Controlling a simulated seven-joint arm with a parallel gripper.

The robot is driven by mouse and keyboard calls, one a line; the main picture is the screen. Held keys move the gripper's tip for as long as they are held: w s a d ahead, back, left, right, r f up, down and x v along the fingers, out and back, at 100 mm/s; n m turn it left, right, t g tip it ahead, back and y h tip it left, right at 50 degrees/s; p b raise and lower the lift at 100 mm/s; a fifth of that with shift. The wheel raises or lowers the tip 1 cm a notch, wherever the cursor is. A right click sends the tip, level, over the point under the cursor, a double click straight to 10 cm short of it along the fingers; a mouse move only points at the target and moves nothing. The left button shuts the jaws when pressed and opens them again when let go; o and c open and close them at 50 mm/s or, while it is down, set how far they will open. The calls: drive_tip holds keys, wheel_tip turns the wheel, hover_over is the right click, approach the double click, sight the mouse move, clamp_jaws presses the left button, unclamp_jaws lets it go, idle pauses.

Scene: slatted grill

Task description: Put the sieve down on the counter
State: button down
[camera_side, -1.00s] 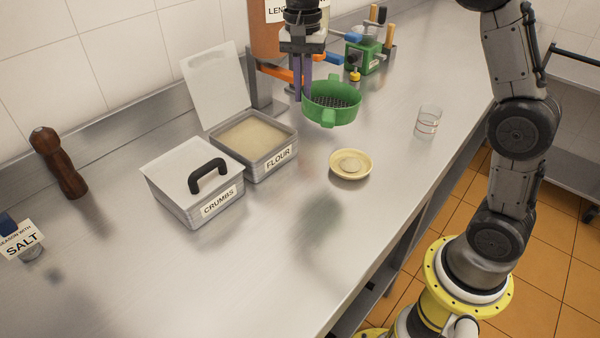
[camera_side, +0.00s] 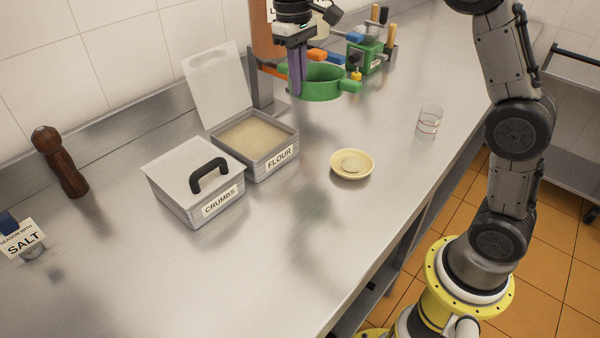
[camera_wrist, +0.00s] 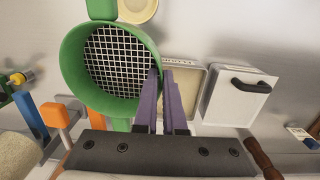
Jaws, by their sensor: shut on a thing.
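The sieve (camera_side: 322,84) is a green ring with a metal mesh and stubby green tabs. It hangs in the air above the steel counter (camera_side: 250,250), near the back. My gripper (camera_side: 298,84) has purple fingers and is shut on the sieve's rim. In the wrist view the fingers (camera_wrist: 167,100) meet the right side of the sieve (camera_wrist: 100,60), and its mesh looks empty. The far side of the sieve's rim is partly hidden by my gripper in the side view.
An open flour box (camera_side: 255,150) and a lidded crumbs box (camera_side: 195,185) stand left of the middle. A small yellow dish (camera_side: 352,164) and a glass (camera_side: 429,121) stand to the right. Behind are a green block (camera_side: 364,56) and coloured handles.

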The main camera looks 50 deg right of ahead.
drive_tip(key=shift+r, duration=0.1)
drive_tip(key=shift+r, duration=2.45)
